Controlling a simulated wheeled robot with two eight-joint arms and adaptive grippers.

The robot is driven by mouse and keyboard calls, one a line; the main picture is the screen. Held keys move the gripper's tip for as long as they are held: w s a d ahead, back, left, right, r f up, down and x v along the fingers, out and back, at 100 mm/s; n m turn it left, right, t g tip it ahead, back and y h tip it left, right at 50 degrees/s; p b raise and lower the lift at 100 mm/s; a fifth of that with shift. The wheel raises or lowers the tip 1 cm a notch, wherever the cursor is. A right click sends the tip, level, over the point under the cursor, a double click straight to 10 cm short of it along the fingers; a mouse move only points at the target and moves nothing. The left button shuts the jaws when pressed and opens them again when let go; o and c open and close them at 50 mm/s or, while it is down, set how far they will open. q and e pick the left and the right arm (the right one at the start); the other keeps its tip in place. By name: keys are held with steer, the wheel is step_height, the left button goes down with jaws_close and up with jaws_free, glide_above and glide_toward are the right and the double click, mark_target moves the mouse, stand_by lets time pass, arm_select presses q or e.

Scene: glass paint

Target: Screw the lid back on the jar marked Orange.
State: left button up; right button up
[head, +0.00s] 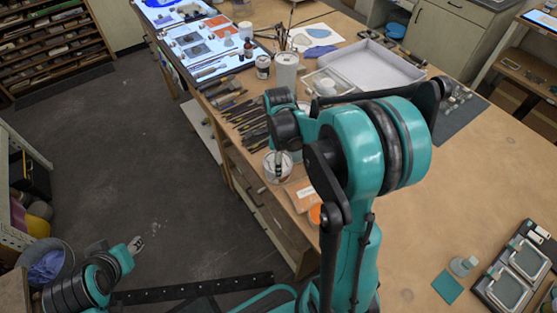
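My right arm fills the middle of the head view and covers part of the table. Its wrist points down over a small jar (268,170) near the table's left edge. My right gripper (279,158) is mostly hidden by the wrist; a dark finger shows at the jar, and I cannot tell whether it grips anything. A round orange thing (314,215) is partly hidden behind my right arm; I cannot tell if it is a jar or a lid. No label reading Orange is legible. My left gripper (137,245) is over the floor, away from the table, small and unclear.
Several tools (245,118), a white container (286,72), a can (263,66) and a white tray (375,66) stand farther back. A small bottle (463,266) and teal square (447,287) lie right. The table's right middle (470,190) is clear.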

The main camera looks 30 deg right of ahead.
steer(key=shift+m, duration=0.3)
steer(key=m, duration=0.5)
steer(key=shift+m+b, duration=0.35)
steer(key=shift+m, duration=0.05)
steer(key=o, duration=0.9)
steer(key=shift+r+p, duration=2.25)
steer(key=shift+r, duration=0.75)
